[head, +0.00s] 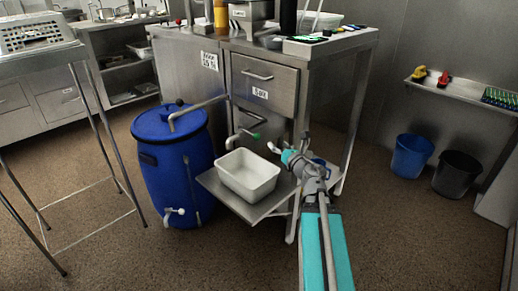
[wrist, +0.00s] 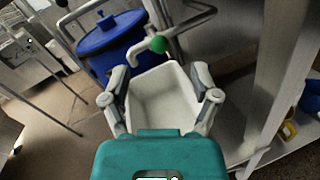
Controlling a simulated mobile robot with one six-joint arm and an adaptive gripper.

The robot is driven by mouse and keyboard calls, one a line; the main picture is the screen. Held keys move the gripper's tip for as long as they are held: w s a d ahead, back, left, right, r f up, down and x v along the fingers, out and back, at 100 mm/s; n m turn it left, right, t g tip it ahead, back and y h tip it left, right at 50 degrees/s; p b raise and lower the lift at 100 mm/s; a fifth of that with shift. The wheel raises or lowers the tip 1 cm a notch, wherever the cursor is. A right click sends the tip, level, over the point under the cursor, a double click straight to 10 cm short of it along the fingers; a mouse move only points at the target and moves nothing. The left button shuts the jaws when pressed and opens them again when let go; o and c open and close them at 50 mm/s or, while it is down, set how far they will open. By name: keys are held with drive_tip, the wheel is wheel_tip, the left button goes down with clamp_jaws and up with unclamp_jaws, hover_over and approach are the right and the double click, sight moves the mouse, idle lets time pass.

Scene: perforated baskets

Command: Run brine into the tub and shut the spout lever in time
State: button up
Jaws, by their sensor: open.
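The white rectangular tub (head: 248,174) sits on a low steel shelf in the head view; its pale inside shows no clear liquid. It also shows in the wrist view (wrist: 163,98), beyond my fingers. A bent metal spout (head: 235,137) hangs above the tub's back edge, with a green lever knob (head: 256,135). In the wrist view the green knob (wrist: 158,44) lies just past my fingertips, roughly centred between them. I see no stream from the spout. My gripper (head: 279,150) is open and empty, right of the knob and apart from it. Whether the lever is open or shut, I cannot tell.
A blue barrel (head: 160,163) with a pipe on top and a white tap (head: 174,211) stands left of the tub. A steel cabinet (head: 270,82) rises behind. The low shelf (head: 215,188) carries the tub. Blue (head: 411,156) and black (head: 458,174) buckets stand far right.

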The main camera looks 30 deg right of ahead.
sight(258, 137)
drive_tip(key=f, duration=0.1)
drive_tip(key=f+n+y+b, duration=0.1)
drive_tip(key=f+n, duration=0.1)
drive_tip(key=shift+s+a+f+g+y, duration=0.15)
drive_tip(key=shift+s+g+y, duration=0.15)
drive_tip(key=shift+s, duration=0.1)
drive_tip(key=shift+w, duration=0.1)
drive_tip(key=w, duration=0.4)
drive_tip(key=w+a, duration=0.1)
drive_tip(key=w, duration=0.4)
drive_tip(key=w+a, duration=0.1)
drive_tip(key=w, duration=0.3)
drive_tip(key=shift+w, duration=0.25)
clamp_jaws()
drive_tip(key=shift+w+d, duration=0.1)
drive_tip(key=shift+d, duration=0.3)
drive_tip(key=shift+a, duration=0.2)
